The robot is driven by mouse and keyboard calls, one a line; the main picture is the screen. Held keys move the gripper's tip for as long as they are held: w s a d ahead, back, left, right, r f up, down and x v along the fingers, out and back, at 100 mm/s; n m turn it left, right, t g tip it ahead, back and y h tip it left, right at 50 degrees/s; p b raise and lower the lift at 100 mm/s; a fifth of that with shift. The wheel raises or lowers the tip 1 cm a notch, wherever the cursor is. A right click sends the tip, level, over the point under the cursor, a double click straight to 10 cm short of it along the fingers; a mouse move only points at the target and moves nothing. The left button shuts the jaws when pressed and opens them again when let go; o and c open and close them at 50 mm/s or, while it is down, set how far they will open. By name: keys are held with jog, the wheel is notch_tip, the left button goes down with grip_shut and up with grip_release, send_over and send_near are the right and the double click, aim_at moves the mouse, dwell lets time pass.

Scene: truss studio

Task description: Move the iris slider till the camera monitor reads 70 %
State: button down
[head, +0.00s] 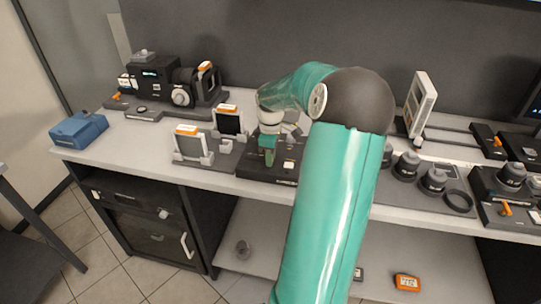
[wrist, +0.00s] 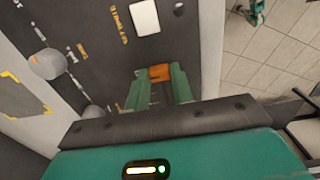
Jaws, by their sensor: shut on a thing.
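My gripper (head: 268,158) reaches down over a black control panel (head: 285,171) near the front edge of the bench. In the wrist view its two green fingers (wrist: 160,86) are shut on an orange slider knob (wrist: 160,72). The fingers hide part of the knob and its track, and I cannot read a scale beside it. A small dark screen with an orange top (head: 229,122) stands behind and left of the panel. I cannot tell whether it is the camera monitor, and no percentage is legible. A black camera (head: 155,75) with a small lit display stands at the back left.
The panel also carries a white square (wrist: 145,18) and a round grey knob (wrist: 47,63). A white-framed piece (head: 192,146) stands left of the panel. A blue box (head: 78,130) sits at the left end. Dark lenses (head: 406,166) stand right of my arm, which hides the middle.

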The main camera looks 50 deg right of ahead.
aim_at(258, 161)
jog(key=shift+w+a, duration=0.25)
jog(key=shift+w, duration=0.35)
jog(key=shift+w+a, duration=0.25)
jog(key=shift+w, duration=0.4)
jog(key=shift+w+a, duration=0.25)
jog(key=shift+w, duration=0.35)
jog(key=c, duration=1.2)
grip_release()
jog(key=shift+r, duration=0.1)
notch_tip(258, 161, up, 14)
jog(key=shift+a, duration=0.1)
